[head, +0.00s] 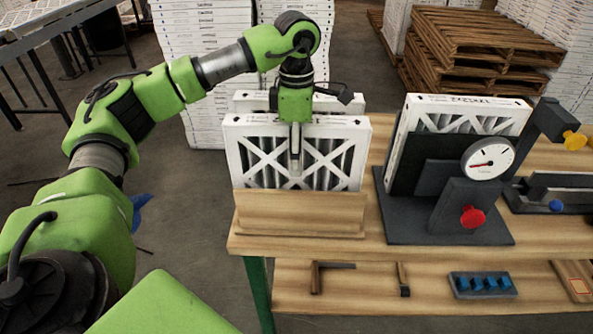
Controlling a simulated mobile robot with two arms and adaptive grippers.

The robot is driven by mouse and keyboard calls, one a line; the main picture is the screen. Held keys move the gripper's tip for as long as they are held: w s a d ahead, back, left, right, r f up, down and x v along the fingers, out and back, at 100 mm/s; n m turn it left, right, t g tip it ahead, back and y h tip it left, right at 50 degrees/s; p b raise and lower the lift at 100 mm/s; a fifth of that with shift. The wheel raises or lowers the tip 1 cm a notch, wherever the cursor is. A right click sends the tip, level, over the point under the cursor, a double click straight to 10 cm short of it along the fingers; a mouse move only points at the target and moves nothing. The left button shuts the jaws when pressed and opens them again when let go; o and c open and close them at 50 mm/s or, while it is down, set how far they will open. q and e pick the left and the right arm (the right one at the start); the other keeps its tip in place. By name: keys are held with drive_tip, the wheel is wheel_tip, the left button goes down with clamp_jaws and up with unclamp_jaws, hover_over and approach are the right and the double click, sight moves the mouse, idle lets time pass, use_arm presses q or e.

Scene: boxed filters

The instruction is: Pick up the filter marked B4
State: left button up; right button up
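A white-framed pleated filter (328,158) with X-shaped bracing stands upright in a wooden holder (300,214) on the workbench. Part of another white-framed filter (250,101) shows behind it. A further filter (465,114) leans in a dark fixture at the right. I cannot read B4 on any of them. My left gripper (295,160) points down over the front filter's top edge, with one finger visible in front of its face. The other finger is hidden, so I cannot tell whether it grips the filter. My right gripper is not in view.
The dark fixture (400,222) carries a dial gauge (487,159) and a red knob (473,216). A clamp-like device (556,190) sits at the bench's right. The lower shelf holds a tray of blue parts (481,284). Stacked boxes (195,90) and wooden pallets (470,45) stand behind.

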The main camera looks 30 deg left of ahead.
use_arm(q)
clamp_jaws()
